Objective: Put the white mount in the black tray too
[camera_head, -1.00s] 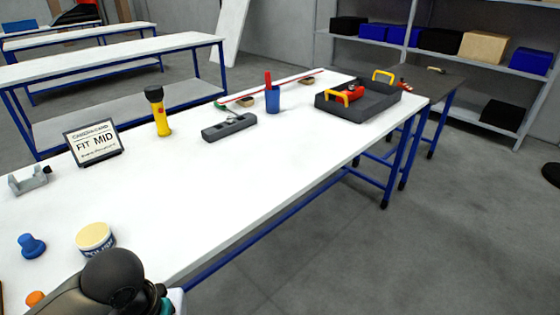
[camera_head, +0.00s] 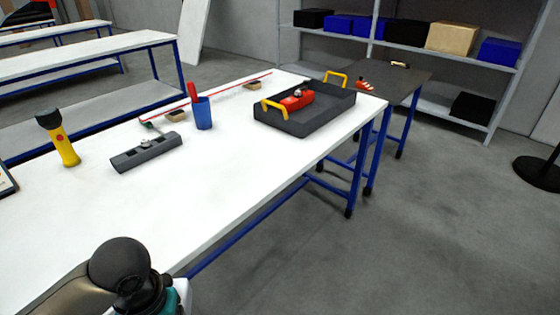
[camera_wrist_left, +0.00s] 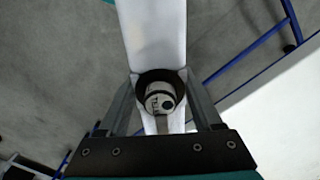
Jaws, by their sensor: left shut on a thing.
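The black tray (camera_head: 310,121) stands on the far end of the long white table, with yellow handles at two ends. A red piece with a small grey-white part on top (camera_head: 297,98) sits in it. My left gripper (camera_wrist_left: 160,105) shows in the left wrist view, shut on a small round whitish thing with a dark collar (camera_wrist_left: 160,98), seemingly the white mount; its full shape cannot be told. The gripper is out of the head view, where only part of my left arm shows at bottom left, well short of the tray. My right gripper is not in view.
On the white table (camera_head: 225,185) are a yellow torch (camera_head: 63,145), a dark grey block (camera_head: 146,152), a blue cup (camera_head: 203,114) and a long red strip (camera_head: 225,88). The table's near part is clear. A dark side table (camera_head: 405,85) stands beyond the tray.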

